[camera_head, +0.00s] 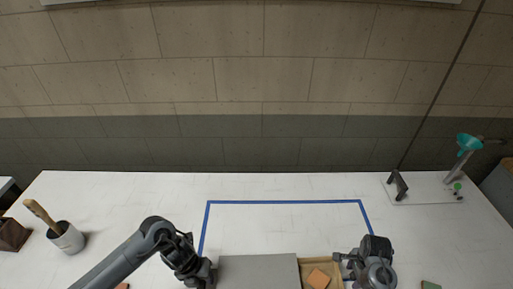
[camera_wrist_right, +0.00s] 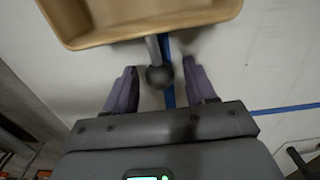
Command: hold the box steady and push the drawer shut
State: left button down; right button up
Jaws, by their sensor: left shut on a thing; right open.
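The grey box (camera_head: 258,272) sits at the bottom middle of the head view, its lower part cut off by the frame edge. Its tan drawer (camera_head: 304,264) stands out to the right, open, with an orange block (camera_head: 318,279) inside. My left gripper (camera_head: 212,274) is at the box's left side and shut on it; the fingertips are hard to see. My right gripper (camera_head: 344,268) is at the drawer's right end. In the right wrist view, the drawer (camera_wrist_right: 140,32) is ahead and its dark round knob (camera_wrist_right: 159,77) lies between the open fingers, apart from both.
Blue tape (camera_head: 285,202) marks a rectangle on the white table. A cup (camera_head: 66,238) with a wooden-handled tool and a brown container (camera_head: 13,235) stand at left. A stand with a teal top (camera_head: 468,143) is at right. A green block (camera_head: 430,285) lies near the front right.

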aim_at(342, 276)
jog(key=shift+f, duration=0.85)
grip_shut()
jog(key=shift+a, duration=0.15)
jog(key=shift+a, duration=2.1)
